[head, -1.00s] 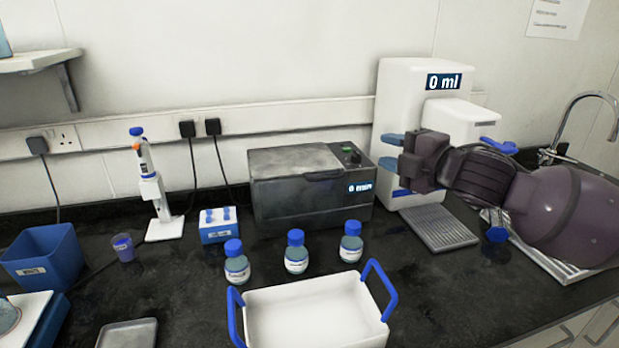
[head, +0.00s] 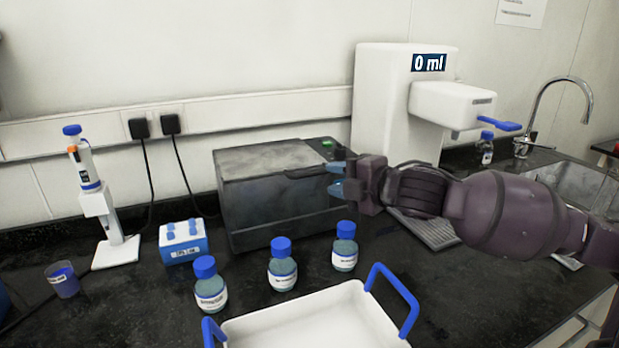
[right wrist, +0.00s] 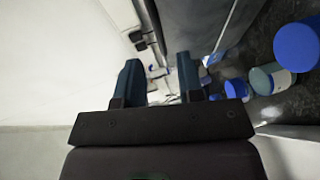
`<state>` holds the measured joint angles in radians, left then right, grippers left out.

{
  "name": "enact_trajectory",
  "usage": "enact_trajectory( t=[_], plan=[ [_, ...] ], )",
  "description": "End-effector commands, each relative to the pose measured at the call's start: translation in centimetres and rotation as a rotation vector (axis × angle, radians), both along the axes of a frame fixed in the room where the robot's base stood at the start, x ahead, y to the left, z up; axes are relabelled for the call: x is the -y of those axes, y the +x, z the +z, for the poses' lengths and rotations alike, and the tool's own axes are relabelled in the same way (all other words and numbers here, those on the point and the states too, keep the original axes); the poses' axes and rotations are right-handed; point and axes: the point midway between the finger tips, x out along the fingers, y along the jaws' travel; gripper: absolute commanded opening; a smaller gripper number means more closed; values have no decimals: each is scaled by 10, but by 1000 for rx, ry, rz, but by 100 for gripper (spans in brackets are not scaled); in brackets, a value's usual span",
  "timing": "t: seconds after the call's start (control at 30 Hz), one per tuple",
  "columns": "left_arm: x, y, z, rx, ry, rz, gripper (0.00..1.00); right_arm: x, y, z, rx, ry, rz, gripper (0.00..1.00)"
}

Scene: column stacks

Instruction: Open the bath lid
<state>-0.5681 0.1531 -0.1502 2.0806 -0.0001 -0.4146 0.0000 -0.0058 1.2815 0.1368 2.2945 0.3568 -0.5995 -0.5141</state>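The bath (head: 275,212) is a dark grey box on the black bench in the head view. Its grey lid (head: 265,158) lies flat and closed, with a dark handle strip (head: 304,172) along the front edge at the right. My right gripper (head: 337,179) is at the bath's front right corner, beside the right end of the handle; I cannot tell whether it touches. Its two blue fingers are apart with nothing seen between them, also in the right wrist view (right wrist: 160,82). The gripper hides the bath's display. My left gripper is not in view.
Several blue-capped bottles (head: 282,265) stand in front of the bath. A white tray (head: 300,325) with blue handles (head: 398,293) is nearer. A white dispenser (head: 383,105) reading "0 ml" stands close behind my right arm. A blue-white rack (head: 183,242) stands left.

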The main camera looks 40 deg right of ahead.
Motion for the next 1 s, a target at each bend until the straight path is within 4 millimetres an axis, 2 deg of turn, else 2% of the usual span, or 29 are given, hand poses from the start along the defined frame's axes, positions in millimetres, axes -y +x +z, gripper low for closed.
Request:
enact_trajectory(
  t=[0.27, 0.6, 1.0],
  plan=[
    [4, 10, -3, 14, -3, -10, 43, -5, 29, -8, -1, 0, 1, 35],
    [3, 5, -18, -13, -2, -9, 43, -10, 60, -14, -2, 0, 0, 35],
    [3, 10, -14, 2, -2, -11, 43, -12, 69, -14, 0, 0, 1, 35]
  ],
)
